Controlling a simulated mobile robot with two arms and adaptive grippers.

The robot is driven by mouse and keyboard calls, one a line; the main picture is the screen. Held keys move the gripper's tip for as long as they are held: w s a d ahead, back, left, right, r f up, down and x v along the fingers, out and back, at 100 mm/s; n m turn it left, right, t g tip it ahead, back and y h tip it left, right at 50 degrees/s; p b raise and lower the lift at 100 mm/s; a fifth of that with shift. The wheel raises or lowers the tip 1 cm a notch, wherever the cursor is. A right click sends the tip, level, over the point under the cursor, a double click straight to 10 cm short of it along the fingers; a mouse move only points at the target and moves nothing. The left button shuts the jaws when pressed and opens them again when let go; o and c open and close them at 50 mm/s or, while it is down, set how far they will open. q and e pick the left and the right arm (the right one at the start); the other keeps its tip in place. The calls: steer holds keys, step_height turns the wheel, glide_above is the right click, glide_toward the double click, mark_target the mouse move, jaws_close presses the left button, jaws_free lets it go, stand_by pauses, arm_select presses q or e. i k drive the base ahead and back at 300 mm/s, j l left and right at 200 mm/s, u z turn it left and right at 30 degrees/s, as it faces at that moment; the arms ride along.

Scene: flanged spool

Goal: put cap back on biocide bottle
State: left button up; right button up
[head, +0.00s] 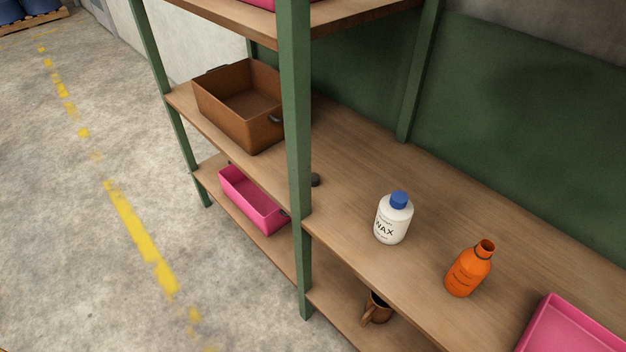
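An orange bottle (469,269) stands upright on the wooden shelf at the right. Its neck is open at the top with no cap on it, and a dark ring is around the neck. Its label is too small to read. A small dark round piece (316,180) lies on the same shelf beside the front green post, partly hidden by it; it looks like a cap, but I cannot be sure. Neither of my grippers is in view.
A white bottle labelled WAX (394,220) with a blue cap stands left of the orange bottle. A pink bin (570,328) is at the lower right. A brown bin (238,105) is beyond the green post (296,160). A brown mug (376,308) is below.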

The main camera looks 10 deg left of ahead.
mark_target(473, 264)
steer(key=i+j+z, duration=0.1)
steer(key=j+z, duration=0.7)
steer(key=z, duration=0.15)
steer(key=j+z, duration=0.1)
steer(key=j, duration=1.35)
steer(key=k+j+z, duration=0.15)
steer(key=j, duration=0.6)
